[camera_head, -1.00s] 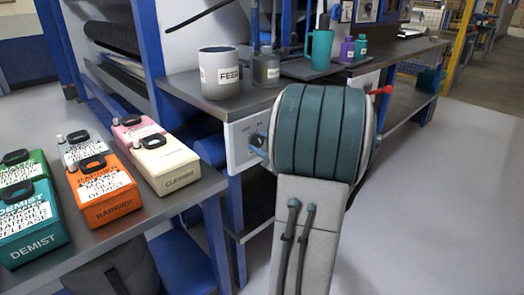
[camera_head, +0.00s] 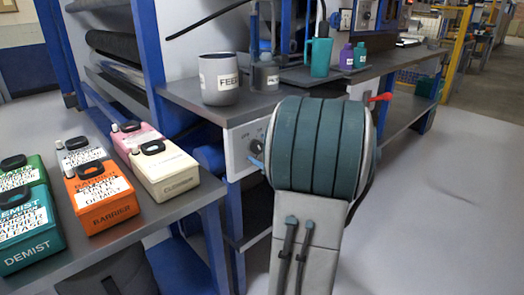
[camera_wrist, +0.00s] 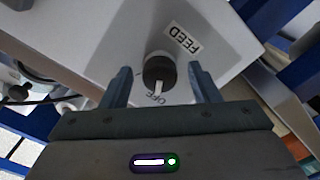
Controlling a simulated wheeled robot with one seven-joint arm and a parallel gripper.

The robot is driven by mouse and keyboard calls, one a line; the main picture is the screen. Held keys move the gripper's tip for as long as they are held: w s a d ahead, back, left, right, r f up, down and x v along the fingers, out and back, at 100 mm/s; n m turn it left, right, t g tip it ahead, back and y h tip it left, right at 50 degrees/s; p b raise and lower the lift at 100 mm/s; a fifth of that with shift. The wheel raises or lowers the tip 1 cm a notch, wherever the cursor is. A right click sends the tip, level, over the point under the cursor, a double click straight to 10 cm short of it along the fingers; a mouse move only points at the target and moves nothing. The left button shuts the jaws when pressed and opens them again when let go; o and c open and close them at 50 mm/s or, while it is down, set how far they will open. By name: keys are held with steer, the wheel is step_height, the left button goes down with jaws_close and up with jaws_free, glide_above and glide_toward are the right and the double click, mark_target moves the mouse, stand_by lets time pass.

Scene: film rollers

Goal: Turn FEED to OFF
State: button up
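The FEED knob (camera_wrist: 160,71) is round and dark with a white pointer. It sits on a pale panel (camera_wrist: 95,40) below the FEED label (camera_wrist: 183,37) in the wrist view. Its pointer is turned to the OFF mark (camera_wrist: 156,98). My gripper (camera_wrist: 160,69) is open, with one finger on each side of the knob and a gap to both. In the head view the knob (camera_head: 256,147) shows on the panel front (camera_head: 236,149) under the shelf. A blue finger of my gripper (camera_head: 257,163) shows just below it; my arm hides the rest.
Boxes, including an orange BARRIER box (camera_head: 101,196), stand on the left table (camera_head: 150,225). The floor at right is clear.

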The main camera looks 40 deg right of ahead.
steer(key=s+d+p, duration=0.1)
steer(key=s+p, duration=0.2)
steer(key=s, duration=1)
steer(key=shift+s+p, duration=0.35)
steer(key=shift+s, duration=0.05)
steer(key=w+a+r+m+g+h+p, duration=0.3)
steer(key=w+r+m+p, duration=0.15)
steer(key=r+p, duration=0.55)
steer(key=w+a+r+m+g+h+p, duration=0.3)
steer(key=w+r+p, duration=0.2)
steer(key=r+p, duration=0.5)
steer(key=s+a+r+g+y+p, duration=0.1)
steer(key=s+a+r+g+p, duration=0.2)
steer(key=a, duration=0.5)
steer(key=s+a+r+m+g+y+p, duration=0.1)
steer(key=s+a+r+g+y+p, duration=0.1)
steer(key=s+a+p, duration=0.4)
steer(key=s+a+r+m+g+y+p, duration=0.1)
steer(key=s+a+r+g+p, duration=0.3)
steer(key=a+p, duration=0.3)
steer(key=s+a+r, duration=0.1)
steer(key=a, duration=0.3)
steer(key=shift+s+r+y, duration=0.25)
steer(key=shift+r+y, duration=0.1)
steer(key=shift+y, duration=0.05)
